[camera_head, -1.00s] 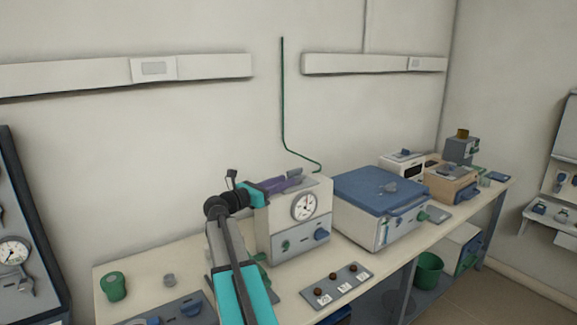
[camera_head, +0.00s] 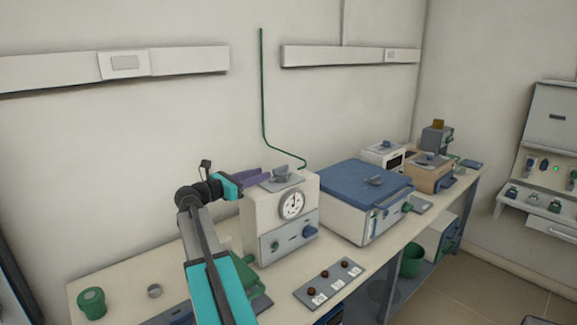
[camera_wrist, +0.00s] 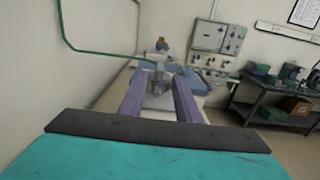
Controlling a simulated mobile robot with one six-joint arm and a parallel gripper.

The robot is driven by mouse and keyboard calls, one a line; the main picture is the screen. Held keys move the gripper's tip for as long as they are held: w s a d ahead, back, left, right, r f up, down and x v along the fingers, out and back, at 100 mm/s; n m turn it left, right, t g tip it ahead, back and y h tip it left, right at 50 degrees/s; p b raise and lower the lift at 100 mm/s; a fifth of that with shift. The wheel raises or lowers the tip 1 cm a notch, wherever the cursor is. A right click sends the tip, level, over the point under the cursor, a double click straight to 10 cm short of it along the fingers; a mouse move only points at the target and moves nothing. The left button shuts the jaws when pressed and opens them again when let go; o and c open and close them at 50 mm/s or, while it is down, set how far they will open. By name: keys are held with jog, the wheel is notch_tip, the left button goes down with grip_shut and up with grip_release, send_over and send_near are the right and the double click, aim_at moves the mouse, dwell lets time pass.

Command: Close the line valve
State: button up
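The green line (camera_head: 263,100) runs down the wall and bends at its foot toward the back of a cream box with a round dial (camera_head: 247,215). A grey fitting (camera_head: 281,174) sits on top of that box; I cannot tell for sure whether it is the line valve. My gripper (camera_head: 267,173) reaches over the box top from the left, its purple fingers close to the fitting. In the wrist view my gripper (camera_wrist: 159,77) has its fingers apart, with a grey piece showing between and beyond their tips. Contact cannot be told.
A blue-lidded unit (camera_head: 365,186) stands right of the dial box. A small plate with several dark knobs (camera_head: 330,284) lies in front. A green jar (camera_head: 92,303) stands at the bench's left end. A wall panel (camera_head: 550,150) is at far right.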

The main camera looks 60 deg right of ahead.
aim_at(288, 165)
jog(key=p+x, duration=0.3)
jog(key=x, duration=1)
jog(key=shift+s+d+p, duration=0.2)
jog(key=shift+d+p, duration=0.1)
jog(key=shift+p, duration=0.05)
grip_shut()
